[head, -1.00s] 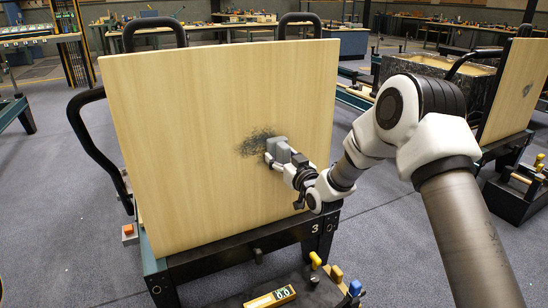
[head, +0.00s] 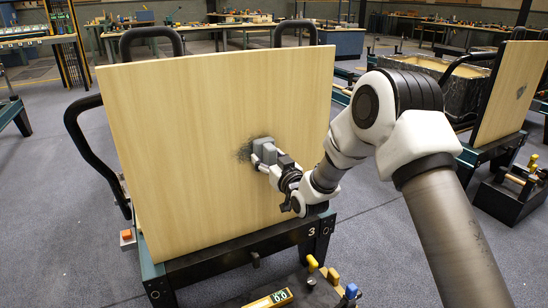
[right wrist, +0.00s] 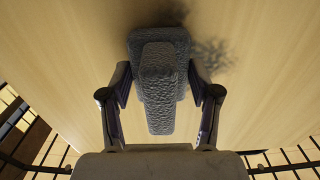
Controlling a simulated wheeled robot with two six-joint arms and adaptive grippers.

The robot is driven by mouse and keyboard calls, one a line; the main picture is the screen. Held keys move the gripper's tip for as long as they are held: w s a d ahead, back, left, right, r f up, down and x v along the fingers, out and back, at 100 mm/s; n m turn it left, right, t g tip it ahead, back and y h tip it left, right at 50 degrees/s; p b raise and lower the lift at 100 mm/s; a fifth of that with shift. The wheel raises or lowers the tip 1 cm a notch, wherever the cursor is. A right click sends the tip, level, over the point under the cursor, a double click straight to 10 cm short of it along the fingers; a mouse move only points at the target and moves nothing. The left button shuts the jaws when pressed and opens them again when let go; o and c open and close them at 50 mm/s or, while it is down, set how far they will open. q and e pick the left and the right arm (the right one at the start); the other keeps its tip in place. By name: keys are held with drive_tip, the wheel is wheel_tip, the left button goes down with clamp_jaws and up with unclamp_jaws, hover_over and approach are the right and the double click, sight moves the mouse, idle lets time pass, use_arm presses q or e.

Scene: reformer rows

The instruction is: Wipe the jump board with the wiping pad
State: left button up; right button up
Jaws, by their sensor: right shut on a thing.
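The jump board (head: 190,150) is a large pale wooden panel standing upright in front of me. A dark grey smudge (head: 246,151) is on its face, right of the middle, partly hidden behind the pad. The smudge also shows beside the pad in the right wrist view (right wrist: 212,54). My right gripper (head: 262,163) is shut on the grey wiping pad (head: 267,147), which is at the board's face over the smudge. The right wrist view shows the textured pad (right wrist: 158,85) between my two fingers. I cannot tell how firmly it touches the board. My left gripper is not in view.
The board stands on a dark frame (head: 240,250) marked 3, with black curved handles (head: 90,150) around it. A second board (head: 505,90) with a dark mark stands at the right. Tools with yellow and blue knobs are at the bottom. Grey floor lies open at left.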

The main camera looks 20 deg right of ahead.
sight(258, 150)
drive_tip(key=shift+s+a, duration=0.1)
drive_tip(key=shift+a, duration=3.1)
drive_tip(key=shift+s+a+p, duration=0.15)
drive_tip(key=shift+a+p, duration=0.4)
drive_tip(key=shift+a, duration=1.25)
drive_tip(key=shift+r+p, duration=0.9)
drive_tip(key=shift+r, duration=0.35)
drive_tip(key=shift+d+f, duration=0.15)
drive_tip(key=shift+d, duration=1.65)
drive_tip(key=shift+w+d+r+p, duration=0.1)
drive_tip(key=shift+w+d+p, duration=0.1)
drive_tip(key=shift+d, duration=0.8)
drive_tip(key=shift+w+d+r+p, duration=0.1)
drive_tip(key=shift+d+p, duration=0.1)
drive_tip(key=shift+d, duration=0.75)
drive_tip(key=d+p, duration=0.1)
drive_tip(key=d, duration=0.5)
drive_tip(key=shift+f, duration=0.2)
drive_tip(key=shift+s+d, duration=0.1)
drive_tip(key=shift+s, duration=0.05)
drive_tip(key=shift+s+d+p, duration=0.1)
drive_tip(key=shift+s+p, duration=0.8)
drive_tip(key=shift+s, duration=2)
